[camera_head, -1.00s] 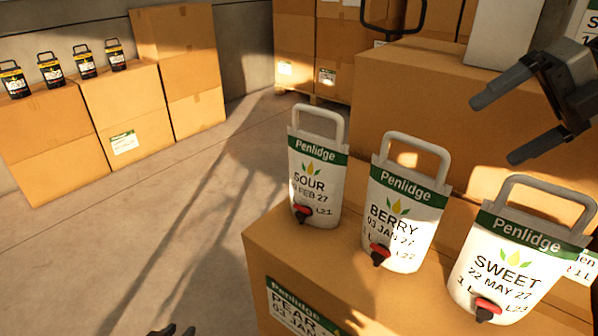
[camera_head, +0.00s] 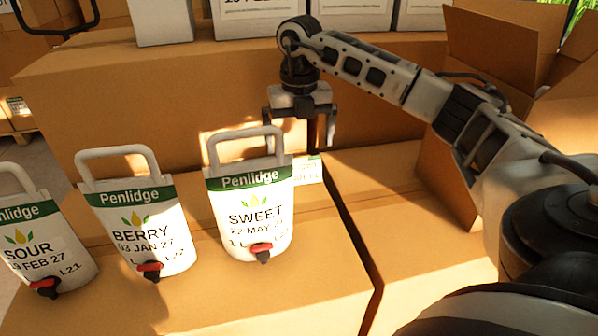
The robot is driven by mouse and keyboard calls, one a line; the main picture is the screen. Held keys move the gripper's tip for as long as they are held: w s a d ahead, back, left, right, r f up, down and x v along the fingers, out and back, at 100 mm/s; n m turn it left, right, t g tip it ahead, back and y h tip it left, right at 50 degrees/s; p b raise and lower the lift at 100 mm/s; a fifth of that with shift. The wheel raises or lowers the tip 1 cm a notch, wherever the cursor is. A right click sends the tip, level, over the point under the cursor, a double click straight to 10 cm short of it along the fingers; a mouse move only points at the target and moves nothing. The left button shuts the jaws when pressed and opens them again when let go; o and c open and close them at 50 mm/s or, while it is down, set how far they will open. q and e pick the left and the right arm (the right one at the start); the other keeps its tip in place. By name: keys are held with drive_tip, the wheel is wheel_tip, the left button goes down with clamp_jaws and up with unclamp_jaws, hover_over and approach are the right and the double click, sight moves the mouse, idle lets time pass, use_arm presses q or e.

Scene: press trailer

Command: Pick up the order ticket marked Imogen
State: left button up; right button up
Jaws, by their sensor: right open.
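I see no ticket on which the name Imogen can be read. My right gripper (camera_head: 299,128) points down with its fingers apart and nothing between them. It is above and behind the SWEET pouch (camera_head: 250,212), near the handle's right side. The BERRY pouch (camera_head: 138,232) and the SOUR pouch (camera_head: 42,242) stand to the left of it. All three are white Penlidge pouches with grey handles and red taps. My left gripper is out of view.
The pouches stand on a cardboard carton (camera_head: 290,290). A larger carton (camera_head: 130,95) rises behind, bearing several white boxes (camera_head: 163,22) cut off by the top edge. An open carton (camera_head: 490,42) is at the right, partly behind my right arm. A small label (camera_head: 308,170) shows beside the SWEET pouch.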

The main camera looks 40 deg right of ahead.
sight(299, 168)
wheel_tip(299, 168, down, 8)
drive_tip(key=shift+r, duration=0.1)
idle(0.4)
drive_tip(key=c, duration=0.8)
